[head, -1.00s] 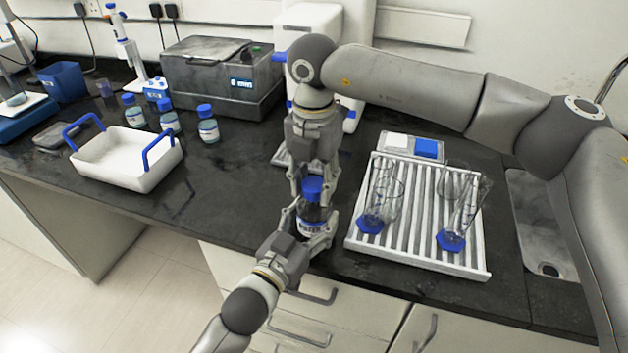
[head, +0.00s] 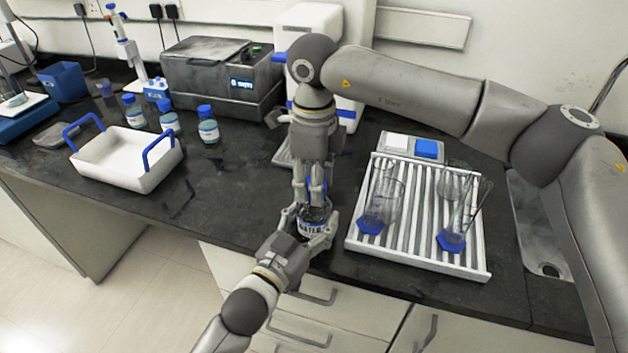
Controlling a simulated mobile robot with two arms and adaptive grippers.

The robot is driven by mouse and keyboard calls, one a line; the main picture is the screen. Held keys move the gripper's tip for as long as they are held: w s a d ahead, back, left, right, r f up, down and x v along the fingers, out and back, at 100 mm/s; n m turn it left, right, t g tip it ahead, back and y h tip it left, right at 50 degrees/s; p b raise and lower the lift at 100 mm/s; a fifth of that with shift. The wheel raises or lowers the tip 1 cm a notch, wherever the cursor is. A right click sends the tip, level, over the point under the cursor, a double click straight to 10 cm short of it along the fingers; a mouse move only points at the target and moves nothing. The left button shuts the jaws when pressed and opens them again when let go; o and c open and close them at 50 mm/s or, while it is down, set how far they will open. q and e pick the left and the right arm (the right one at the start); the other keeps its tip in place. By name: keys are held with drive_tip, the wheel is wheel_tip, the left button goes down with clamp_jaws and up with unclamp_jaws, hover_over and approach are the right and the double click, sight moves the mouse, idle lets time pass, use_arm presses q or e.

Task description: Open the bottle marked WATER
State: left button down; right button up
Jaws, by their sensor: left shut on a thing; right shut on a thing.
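My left gripper (head: 307,222) comes from the front and is shut around the bottle's body. My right gripper (head: 314,192) points down from above and is shut on the blue cap (head: 309,183), which is mostly hidden between its fingers. I cannot tell whether the cap is seated on the neck or slightly apart from it.
A white draining rack (head: 468,262) with glassware on blue bases stands close on the right, with a sink (head: 545,240) beyond. Several blue-capped bottles (head: 208,128) and a white tray with blue handles (head: 125,172) are on the left. Bench between tray and bottle is clear.

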drive_tip(key=n, duration=3.1)
drive_tip(key=shift+r, duration=0.1)
drive_tip(key=o, duration=1.1)
